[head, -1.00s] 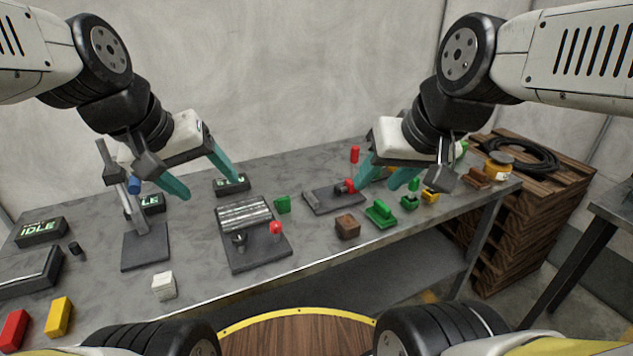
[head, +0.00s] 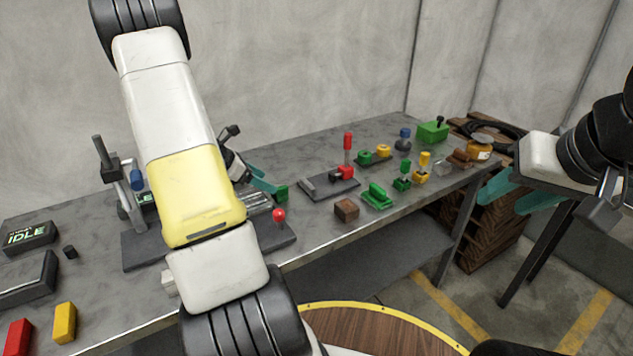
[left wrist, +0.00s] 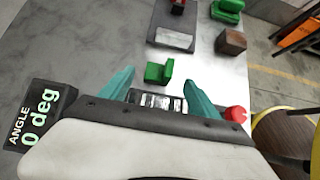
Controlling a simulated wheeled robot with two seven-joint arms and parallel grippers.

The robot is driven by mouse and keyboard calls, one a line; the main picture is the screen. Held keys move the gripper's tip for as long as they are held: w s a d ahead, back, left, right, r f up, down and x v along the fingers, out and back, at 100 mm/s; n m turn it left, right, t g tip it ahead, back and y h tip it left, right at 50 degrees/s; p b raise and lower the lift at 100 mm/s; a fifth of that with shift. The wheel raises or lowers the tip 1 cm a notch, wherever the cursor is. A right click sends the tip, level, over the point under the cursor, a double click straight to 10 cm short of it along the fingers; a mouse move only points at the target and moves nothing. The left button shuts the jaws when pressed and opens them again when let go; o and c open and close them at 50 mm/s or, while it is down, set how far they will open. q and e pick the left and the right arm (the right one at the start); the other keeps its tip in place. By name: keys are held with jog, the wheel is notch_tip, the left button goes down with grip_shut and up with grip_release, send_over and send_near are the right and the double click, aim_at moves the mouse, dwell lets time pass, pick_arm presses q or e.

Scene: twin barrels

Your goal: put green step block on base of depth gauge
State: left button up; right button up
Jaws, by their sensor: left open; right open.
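The green step block (head: 281,193) stands on the grey table behind the ridged metal plate. In the left wrist view, the block (left wrist: 158,73) shows its stepped shape just beyond and between my left fingertips. My left gripper (head: 266,188) is open and low over the table, with nothing held. The depth gauge (head: 112,172) appears to be the grey post stand with a blue knob at the left. Its dark base (head: 133,250) is partly hidden by my left arm. My right gripper (head: 501,204) is open and empty, off the table's right end.
The ridged plate with a red ball knob (head: 279,215) lies close to my left gripper. A brown block (head: 346,209), a green part (head: 377,196) and a red-handled clamp (head: 342,172) stand to its right. An IDLE display (head: 29,236) is at far left.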

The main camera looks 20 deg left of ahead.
aim_at(279, 190)
pick_arm(q)
jog(key=x, duration=0.2)
jog(key=shift+w+d+f, duration=0.15)
jog(key=shift+w+f, duration=0.05)
jog(key=shift+f, duration=0.1)
jog(key=x, duration=0.5)
jog(key=shift+f, duration=0.25)
grip_shut()
